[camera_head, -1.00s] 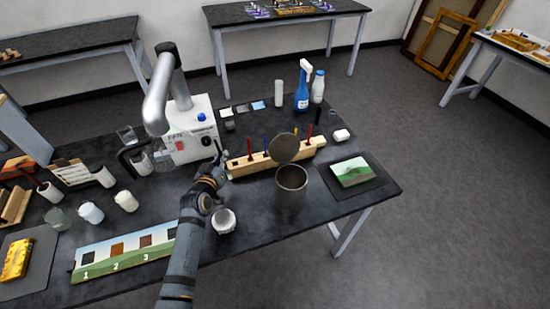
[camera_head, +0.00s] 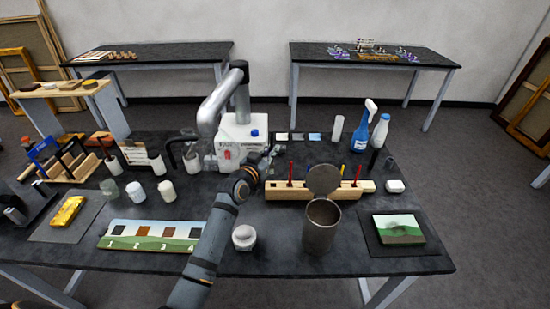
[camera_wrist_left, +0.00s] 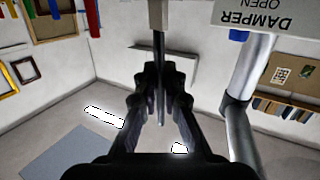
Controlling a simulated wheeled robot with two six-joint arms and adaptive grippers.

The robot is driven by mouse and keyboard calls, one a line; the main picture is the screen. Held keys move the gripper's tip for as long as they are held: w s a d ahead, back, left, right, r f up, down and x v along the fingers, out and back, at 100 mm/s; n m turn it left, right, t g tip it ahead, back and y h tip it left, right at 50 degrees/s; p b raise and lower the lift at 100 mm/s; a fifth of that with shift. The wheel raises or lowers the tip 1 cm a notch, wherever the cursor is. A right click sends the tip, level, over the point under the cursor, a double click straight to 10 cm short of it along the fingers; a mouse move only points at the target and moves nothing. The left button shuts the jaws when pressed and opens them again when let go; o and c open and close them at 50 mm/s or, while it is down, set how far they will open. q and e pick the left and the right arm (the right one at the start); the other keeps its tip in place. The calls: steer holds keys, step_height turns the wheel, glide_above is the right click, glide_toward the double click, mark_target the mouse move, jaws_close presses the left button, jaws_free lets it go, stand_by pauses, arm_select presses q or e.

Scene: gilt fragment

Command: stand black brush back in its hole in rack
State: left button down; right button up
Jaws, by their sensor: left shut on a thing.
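My left gripper (camera_head: 268,158) is at the left end of the wooden rack (camera_head: 312,190), in front of the white machine. In the left wrist view it (camera_wrist_left: 160,95) is shut on a slender dark rod, the black brush (camera_wrist_left: 159,55), which runs between the fingers. A pale block shows at the rod's upper end. The brush is too small to make out in the head view. The rack holds upright brushes, including a red one (camera_head: 290,173), a yellow one (camera_head: 341,171) and another red one (camera_head: 357,173). The rack's holes cannot be made out. My right gripper is not in view.
A grey metal can (camera_head: 320,228) with its raised round lid (camera_head: 323,179) stands before the rack. A white jar (camera_head: 244,238) is near my left forearm. The white machine (camera_head: 240,142) stands behind the gripper. A small landscape picture (camera_head: 398,229) lies at right.

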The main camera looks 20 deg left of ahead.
mark_target(272, 170)
arm_select(q)
steer(key=shift+f+b, duration=0.55)
steer(key=shift+f, duration=0.25)
steer(key=f+b, duration=0.3)
steer(key=f, duration=0.1)
steer(key=f+b, duration=0.2)
steer(key=shift+d+f+b, duration=0.15)
steer(key=shift+d+b, duration=0.1)
steer(key=shift+b, duration=0.1)
steer(key=shift+d+f, duration=0.1)
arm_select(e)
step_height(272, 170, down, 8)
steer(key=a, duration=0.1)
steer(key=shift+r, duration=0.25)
arm_select(q)
steer(key=c, duration=1.5)
jaws_free()
steer(key=shift+o, duration=0.6)
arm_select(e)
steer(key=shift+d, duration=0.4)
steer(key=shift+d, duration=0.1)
